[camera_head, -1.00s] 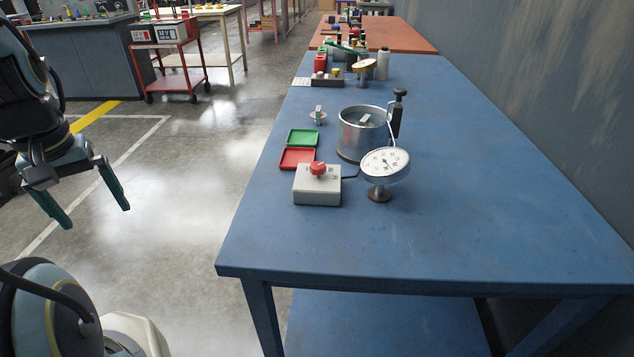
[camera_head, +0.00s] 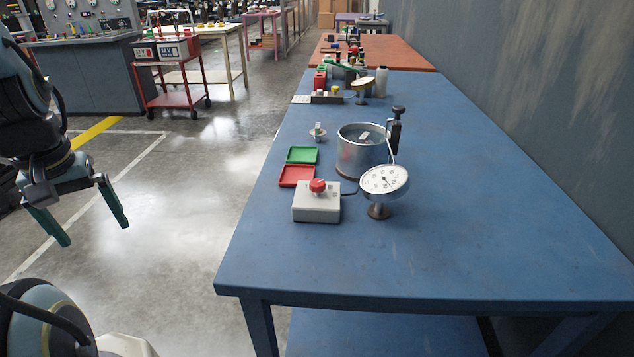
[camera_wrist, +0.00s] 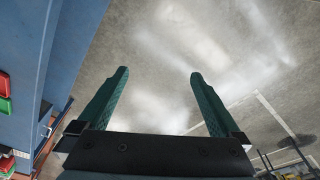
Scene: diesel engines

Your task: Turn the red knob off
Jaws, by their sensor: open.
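The red knob (camera_head: 317,186) sits on top of a light grey control box (camera_head: 316,207) near the left edge of the blue table, in the head view. A cable runs from the box toward the metal pot. My gripper (camera_head: 97,234) is open and empty, with green fingers pointing down. It hangs over the floor, well to the left of the table and apart from the box. In the wrist view my gripper (camera_wrist: 159,75) shows both fingers spread over bare floor. The knob's exact setting is too small to tell.
A round dial gauge (camera_head: 384,180) stands right of the box, with a metal pot (camera_head: 361,154) behind it. Red (camera_head: 296,176) and green (camera_head: 302,155) trays lie behind the box. The front of the blue table (camera_head: 430,255) is clear. A red cart (camera_head: 176,98) stands far back left.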

